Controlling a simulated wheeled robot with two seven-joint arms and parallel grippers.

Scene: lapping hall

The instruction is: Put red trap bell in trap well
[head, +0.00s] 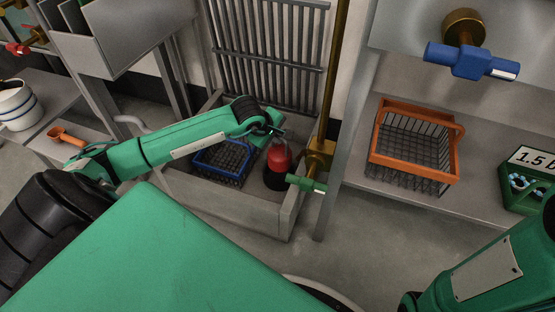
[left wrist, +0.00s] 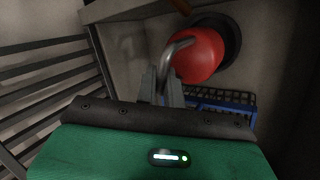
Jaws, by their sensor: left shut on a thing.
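The red trap bell (head: 279,158) is at the right end of the grey trough, below my left gripper (head: 273,130). In the left wrist view my left gripper (left wrist: 167,88) is shut on the bent grey handle of the red bell (left wrist: 200,55). The dark round trap well (left wrist: 230,38) shows behind the bell, mostly past its right edge. In the head view the dark well (head: 274,182) shows just under the bell. I cannot tell whether the bell touches the well or hangs above it. My right gripper is out of view.
A blue wire basket (head: 224,163) stands in the trough (head: 240,203) left of the bell. A brass pipe with a green valve handle (head: 306,184) rises at the right. An orange basket (head: 413,145) and a green crate (head: 528,185) stand on the right shelf.

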